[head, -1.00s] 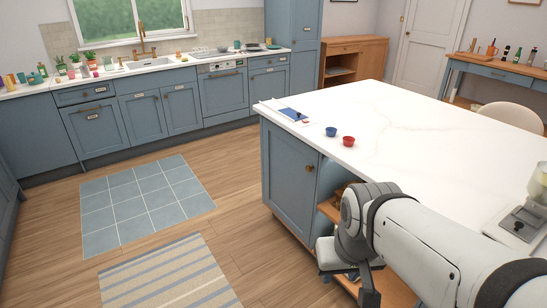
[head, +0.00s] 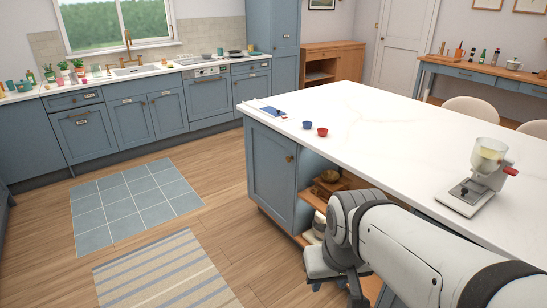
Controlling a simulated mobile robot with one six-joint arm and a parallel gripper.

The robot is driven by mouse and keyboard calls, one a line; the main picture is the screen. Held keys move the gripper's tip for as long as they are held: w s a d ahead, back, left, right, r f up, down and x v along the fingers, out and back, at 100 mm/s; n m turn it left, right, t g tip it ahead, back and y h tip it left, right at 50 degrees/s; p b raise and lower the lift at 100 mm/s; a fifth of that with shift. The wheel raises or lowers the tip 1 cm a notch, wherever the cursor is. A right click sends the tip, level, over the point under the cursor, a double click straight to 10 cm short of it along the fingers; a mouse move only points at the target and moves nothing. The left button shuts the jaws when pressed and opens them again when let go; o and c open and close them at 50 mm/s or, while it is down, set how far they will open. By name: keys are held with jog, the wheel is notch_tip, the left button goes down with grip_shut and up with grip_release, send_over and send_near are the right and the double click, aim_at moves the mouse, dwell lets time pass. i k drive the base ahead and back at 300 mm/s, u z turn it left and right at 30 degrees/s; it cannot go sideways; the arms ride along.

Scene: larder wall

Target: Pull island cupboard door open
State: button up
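The island cupboard door (head: 268,182) is a blue-grey framed panel on the end of the kitchen island. It looks shut, flush with the island's side. My gripper (head: 338,290) is low in the head view, below and to the right of the door, apart from the knob. It points down and is partly cut off by the lower frame edge. Its fingertips do not show clearly, and I see nothing held.
Open wooden shelves (head: 332,184) hold items right of the door. Wood floor, a tiled mat (head: 135,205) and a striped rug (head: 165,272) lie left.

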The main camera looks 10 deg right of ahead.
aim_at(272, 156)
jog(key=u, duration=0.15)
jog(key=k, duration=0.5)
jog(key=z, duration=0.6)
jog(key=i, duration=1.65)
jog(key=u, duration=0.8)
jog(key=i, duration=1.15)
jog(key=u, duration=0.85)
